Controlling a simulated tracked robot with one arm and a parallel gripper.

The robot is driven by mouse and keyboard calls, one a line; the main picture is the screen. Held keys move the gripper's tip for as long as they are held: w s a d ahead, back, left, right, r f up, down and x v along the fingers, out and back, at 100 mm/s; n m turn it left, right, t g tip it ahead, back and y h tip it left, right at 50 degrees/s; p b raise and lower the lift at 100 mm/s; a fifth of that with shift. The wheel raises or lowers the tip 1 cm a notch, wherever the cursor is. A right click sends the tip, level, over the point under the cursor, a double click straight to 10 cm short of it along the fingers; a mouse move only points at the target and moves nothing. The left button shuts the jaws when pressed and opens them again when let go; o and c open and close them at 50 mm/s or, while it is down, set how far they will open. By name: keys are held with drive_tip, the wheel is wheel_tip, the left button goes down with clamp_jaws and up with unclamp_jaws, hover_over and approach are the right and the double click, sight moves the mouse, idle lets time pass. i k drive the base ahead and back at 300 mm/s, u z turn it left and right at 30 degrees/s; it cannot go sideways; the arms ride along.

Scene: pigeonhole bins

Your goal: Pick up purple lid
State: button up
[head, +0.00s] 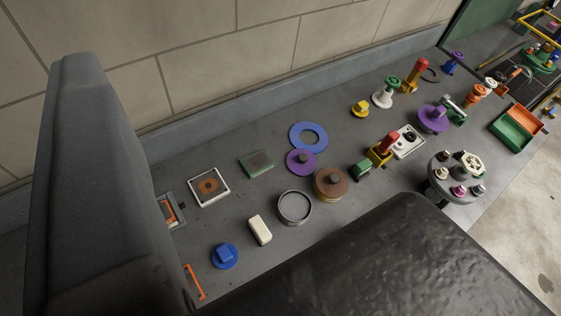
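A round purple lid (300,162) with a small dark knob lies flat on the grey bench, in the middle of the head view. My gripper (245,130) shows as two large dark fingers, one at the left and one at the lower right. They are wide apart, with nothing held between them. The purple lid appears in the gap, beyond them.
An open grey round tin (294,207), a cream block (260,230) and a blue knobbed disc (224,256) lie nearer. A round turret (456,177) and a green and orange tray (516,127) stand right. A block wall (200,50) runs behind.

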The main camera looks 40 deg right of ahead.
sight(300, 161)
drive_tip(key=u, duration=0.45)
drive_tip(key=k, duration=1.9)
drive_tip(key=z, duration=0.85)
drive_tip(key=i, duration=1.7)
drive_tip(key=z, duration=0.3)
